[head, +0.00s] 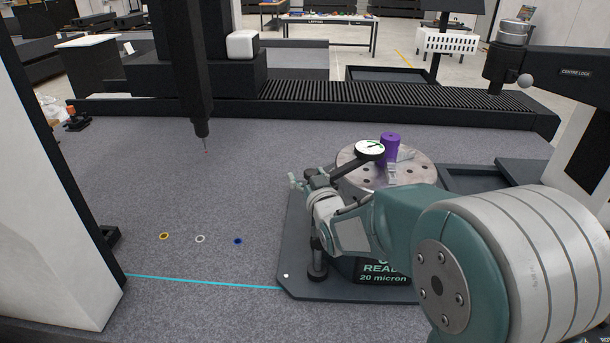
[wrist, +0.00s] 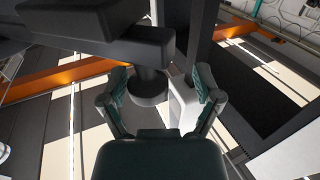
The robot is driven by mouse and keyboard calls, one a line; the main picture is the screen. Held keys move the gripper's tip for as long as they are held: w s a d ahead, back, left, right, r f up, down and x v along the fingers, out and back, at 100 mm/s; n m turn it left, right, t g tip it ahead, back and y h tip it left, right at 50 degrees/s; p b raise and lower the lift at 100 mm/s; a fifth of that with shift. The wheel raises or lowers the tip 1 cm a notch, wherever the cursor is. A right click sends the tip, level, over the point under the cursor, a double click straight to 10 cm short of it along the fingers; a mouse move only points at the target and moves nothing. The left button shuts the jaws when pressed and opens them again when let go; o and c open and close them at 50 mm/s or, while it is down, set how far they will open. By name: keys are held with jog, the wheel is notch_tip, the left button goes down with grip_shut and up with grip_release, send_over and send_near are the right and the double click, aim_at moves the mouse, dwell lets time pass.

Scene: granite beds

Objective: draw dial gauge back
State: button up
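The dial gauge (head: 369,150) has a round white face and sits on a dark arm at the near left of a round metal plate (head: 420,165). Its dark stand post (head: 317,262) rises from a dark base plate (head: 340,288). My gripper (head: 300,181) is beside the gauge arm and post, and my wrist hides part of them. In the wrist view, my gripper (wrist: 160,82) has its fingers spread, with a dark cylindrical part (wrist: 149,88) between them and visible gaps on both sides. I cannot tell which part of the stand this is.
A dark probe column (head: 200,110) hangs at the left. Yellow (head: 164,236), white (head: 200,239) and blue (head: 238,241) rings lie on the granite, which is otherwise clear there.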

jog(key=shift+w+d+r, duration=0.1)
jog(key=shift+d, duration=0.85)
jog(key=c, duration=0.4)
jog(key=shift+a, duration=0.5)
grip_shut()
jog(key=shift+a, duration=0.1)
